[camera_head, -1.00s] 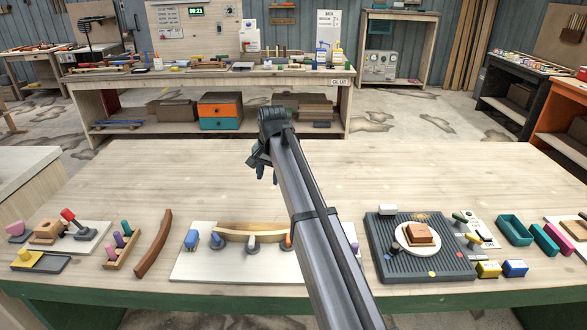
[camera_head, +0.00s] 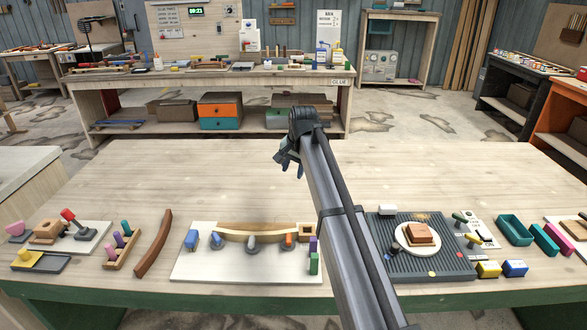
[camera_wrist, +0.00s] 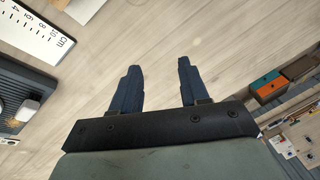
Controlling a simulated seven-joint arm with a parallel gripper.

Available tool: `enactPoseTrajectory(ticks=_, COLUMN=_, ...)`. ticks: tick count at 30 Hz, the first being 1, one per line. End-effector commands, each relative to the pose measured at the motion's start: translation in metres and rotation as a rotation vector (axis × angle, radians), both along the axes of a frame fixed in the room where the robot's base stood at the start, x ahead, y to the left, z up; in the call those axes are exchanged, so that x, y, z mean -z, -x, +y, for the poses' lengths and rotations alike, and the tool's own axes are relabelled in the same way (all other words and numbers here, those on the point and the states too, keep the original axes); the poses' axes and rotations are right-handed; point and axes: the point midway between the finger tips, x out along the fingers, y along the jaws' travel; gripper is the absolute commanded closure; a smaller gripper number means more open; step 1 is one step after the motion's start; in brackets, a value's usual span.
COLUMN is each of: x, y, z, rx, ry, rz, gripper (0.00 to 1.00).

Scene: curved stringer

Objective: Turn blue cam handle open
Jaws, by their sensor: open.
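A white board (camera_head: 225,270) at the front middle of the table carries a curved wooden stringer (camera_head: 255,231). A blue cam handle (camera_head: 216,240) sits on a grey round base at the stringer's left end; how far it is turned is hard to tell. A grey-based cam (camera_head: 252,244) is at the middle and an orange-handled one (camera_head: 288,243) at the right. My gripper (camera_head: 290,168) is open and empty, high over the table, behind and to the right of the blue handle. Its two dark fingers (camera_wrist: 159,68) show apart in the wrist view, with only bare tabletop between them.
A ribbed dark tray (camera_head: 440,268) lies to the right and a curved brown strip (camera_head: 153,244) to the left. The table behind is clear.

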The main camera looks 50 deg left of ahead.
Motion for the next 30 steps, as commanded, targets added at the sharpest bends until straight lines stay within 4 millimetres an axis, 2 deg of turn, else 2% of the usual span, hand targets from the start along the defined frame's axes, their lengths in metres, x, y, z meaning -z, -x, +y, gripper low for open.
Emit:
enactPoseTrajectory(ticks=1, x=0.000, y=0.000, z=0.000, rx=0.000, ry=0.000, rz=0.000, gripper=0.55)
enactPoseTrajectory(ticks=6, x=0.000, y=0.001, z=0.000, rx=-0.001, ry=0.000, rz=0.000, gripper=0.70)
enactPoseTrajectory(ticks=8, x=0.000, y=0.004, z=0.003, rx=-0.005, ry=0.000, rz=0.000, gripper=0.70)
enactPoseTrajectory(ticks=11, x=0.000, y=0.021, z=0.013, rx=-0.027, ry=-0.001, rz=0.000, gripper=0.70)
enactPoseTrajectory(ticks=14, x=-0.003, y=0.056, z=0.033, rx=-0.070, ry=-0.002, rz=-0.001, gripper=0.70)
enactPoseTrajectory(ticks=18, x=-0.010, y=0.119, z=0.066, rx=-0.147, ry=-0.009, rz=-0.005, gripper=0.70)
enactPoseTrajectory(ticks=21, x=-0.014, y=0.152, z=0.080, rx=-0.185, ry=-0.012, rz=-0.008, gripper=0.70)
enactPoseTrajectory(ticks=25, x=-0.019, y=0.191, z=0.093, rx=-0.230, ry=-0.014, rz=-0.013, gripper=0.70)
enactPoseTrajectory(ticks=30, x=-0.022, y=0.232, z=0.101, rx=-0.283, ry=0.010, rz=-0.014, gripper=0.70)
